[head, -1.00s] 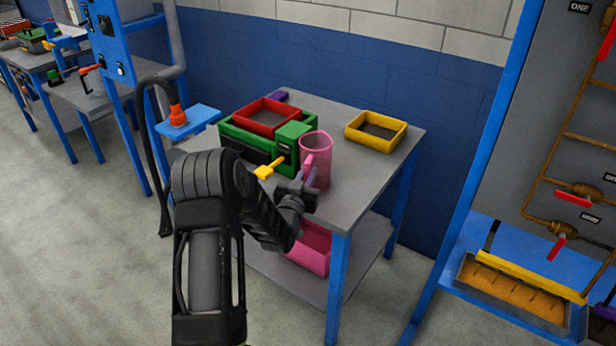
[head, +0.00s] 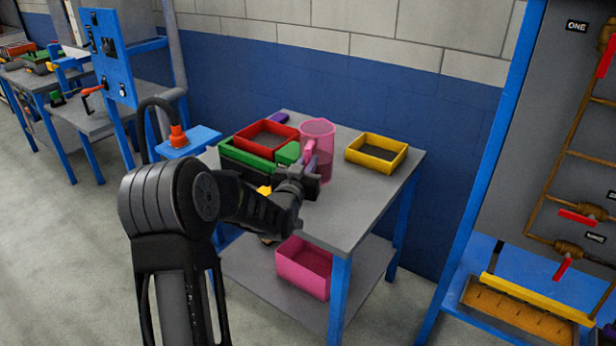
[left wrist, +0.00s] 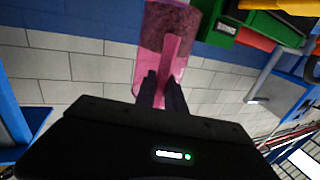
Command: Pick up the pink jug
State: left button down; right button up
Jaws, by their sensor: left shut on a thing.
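The pink see-through jug (head: 320,148) is upright at the right of the green box, over the grey table top. Its handle (left wrist: 171,60) stands between the two fingers of my left gripper (left wrist: 162,90) in the left wrist view. In the head view my left gripper (head: 306,172) is shut on this handle from the near side. The jug appears raised off the table, but my gripper hides part of its lower near side. My right gripper is not in view.
The grey table (head: 350,212) also bears a green box (head: 240,157), a red tray (head: 283,132) on it, and a yellow tray (head: 393,167) at the right. A pink bin (head: 303,275) sits on the lower shelf. A blue wall (head: 360,80) stands behind.

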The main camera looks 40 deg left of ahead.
aim_at(309, 147)
pick_arm(q)
jog(key=shift+r+b, duration=0.4)
jog(key=shift+r, duration=2.7)
jog(key=shift+d, duration=0.1)
